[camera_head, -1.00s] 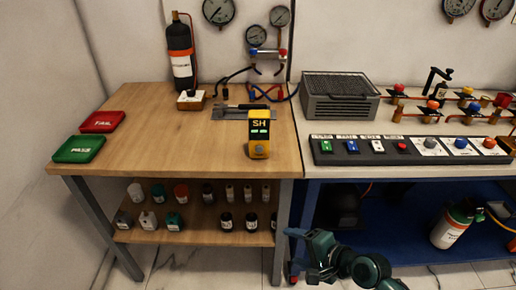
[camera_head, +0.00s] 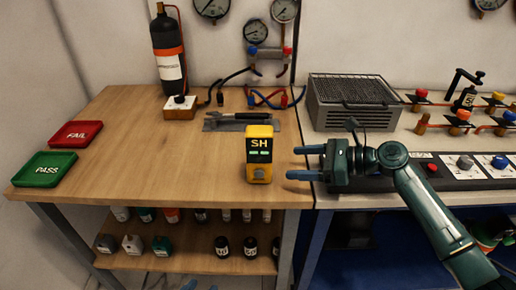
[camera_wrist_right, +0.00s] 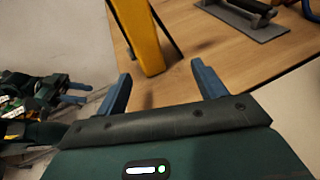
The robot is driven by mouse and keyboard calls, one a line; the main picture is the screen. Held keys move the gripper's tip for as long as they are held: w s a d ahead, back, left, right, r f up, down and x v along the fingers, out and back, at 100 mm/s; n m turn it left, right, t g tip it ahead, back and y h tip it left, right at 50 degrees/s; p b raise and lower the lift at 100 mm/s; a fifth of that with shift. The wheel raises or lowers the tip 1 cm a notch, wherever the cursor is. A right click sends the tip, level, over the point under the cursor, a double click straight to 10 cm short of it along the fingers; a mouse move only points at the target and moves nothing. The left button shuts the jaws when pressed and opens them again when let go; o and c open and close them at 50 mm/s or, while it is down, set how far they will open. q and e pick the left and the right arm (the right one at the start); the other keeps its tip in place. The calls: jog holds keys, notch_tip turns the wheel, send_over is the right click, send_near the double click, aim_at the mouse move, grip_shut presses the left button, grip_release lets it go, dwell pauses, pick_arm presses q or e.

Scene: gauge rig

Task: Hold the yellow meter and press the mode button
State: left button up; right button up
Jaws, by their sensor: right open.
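The yellow meter (camera_head: 250,170) stands upright near the front edge of the wooden bench, with "SH" and two lit green readouts on its dark upper face. A small round feature (camera_head: 259,173) shows low on its front; I cannot tell whether it is the mode button. My right gripper (camera_head: 298,162) is open and empty just right of the meter, its fingers pointing left at it without touching. In the right wrist view the meter's yellow side (camera_wrist_right: 138,38) lies beyond the open fingers. My left gripper (camera_wrist_right: 78,92) appears at that view's left edge, its opening unclear.
The wooden bench (camera_head: 150,150) is clear left of the meter. A grey plate with a tool (camera_head: 235,122) lies behind it. Red FAIL (camera_head: 76,134) and green PASS (camera_head: 44,169) trays sit at left. A grey vented box (camera_head: 350,100) and button panel (camera_head: 480,165) are at right.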

aim_at(271, 163)
jog(key=shift+a+f, duration=0.2)
jog(key=shift+a, duration=0.25)
jog(key=b+x, duration=0.3)
jog(key=x, duration=0.1)
jog(key=shift+w+a+f+b, duration=0.1)
jog(key=shift+a+f+b, duration=0.1)
jog(key=shift+a+b, duration=0.15)
jog(key=shift+w+a+p, duration=0.15)
jog(key=shift+a+p, duration=0.2)
jog(key=shift+a, duration=0.15)
jog(key=shift+w+a+p, duration=0.15)
jog(key=shift+a+p, duration=0.2)
jog(key=shift+a, duration=0.15)
pick_arm(q)
jog(key=shift+s+a+f+t, duration=0.2)
jog(key=shift+s+t, duration=0.05)
jog(key=shift+t, duration=0.05)
pick_arm(e)
jog(key=shift+x, duration=1)
jog(key=shift+d+f, duration=0.1)
jog(key=shift+f, duration=0.05)
jog(key=c, duration=0.9)
pick_arm(q)
grip_shut()
